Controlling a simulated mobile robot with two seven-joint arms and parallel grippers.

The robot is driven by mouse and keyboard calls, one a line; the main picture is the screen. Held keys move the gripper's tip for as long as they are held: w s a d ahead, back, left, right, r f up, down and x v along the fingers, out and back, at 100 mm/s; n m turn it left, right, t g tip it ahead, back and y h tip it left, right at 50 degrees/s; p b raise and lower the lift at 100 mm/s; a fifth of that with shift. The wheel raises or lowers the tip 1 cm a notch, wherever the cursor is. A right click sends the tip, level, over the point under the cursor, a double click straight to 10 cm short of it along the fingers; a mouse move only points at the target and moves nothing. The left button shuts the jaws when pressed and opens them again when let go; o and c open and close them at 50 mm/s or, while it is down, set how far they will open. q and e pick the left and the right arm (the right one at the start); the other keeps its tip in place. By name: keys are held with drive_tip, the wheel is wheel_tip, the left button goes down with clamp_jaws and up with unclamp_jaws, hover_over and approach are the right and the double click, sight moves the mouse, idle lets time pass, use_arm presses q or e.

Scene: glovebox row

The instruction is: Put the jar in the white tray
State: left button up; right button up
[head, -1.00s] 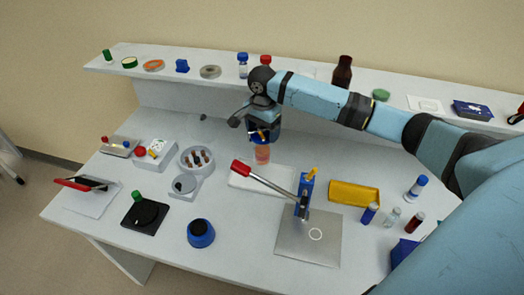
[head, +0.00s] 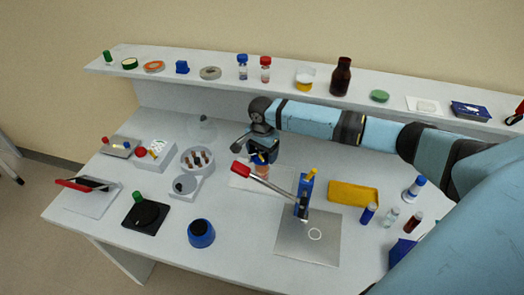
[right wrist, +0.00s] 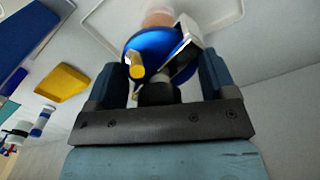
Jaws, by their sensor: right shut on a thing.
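The jar (head: 260,169) has a blue lid and a pale orange body. My right gripper (head: 261,155) is shut on it from above and holds it upright over the white tray (head: 240,182). I cannot tell whether its base touches the tray. In the right wrist view the blue lid (right wrist: 152,48) sits between the fingers, with a yellow piece at its side, and the tray's pale rim (right wrist: 97,16) shows beyond. The red lever of a press partly hides the tray in the head view. My left gripper is not in view.
The blue press (head: 304,195) with its red-ended lever (head: 240,171) stands close in front of the tray. A yellow tray (head: 353,195) and several vials are to the right. A white round-topped device (head: 196,160) is to the left. Bottles line the shelf behind.

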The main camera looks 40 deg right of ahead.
drive_tip(key=o, duration=1.4)
wheel_tip(320, 180, up, 12)
drive_tip(key=shift+r+b, duration=0.1)
drive_tip(key=shift+b, duration=0.45)
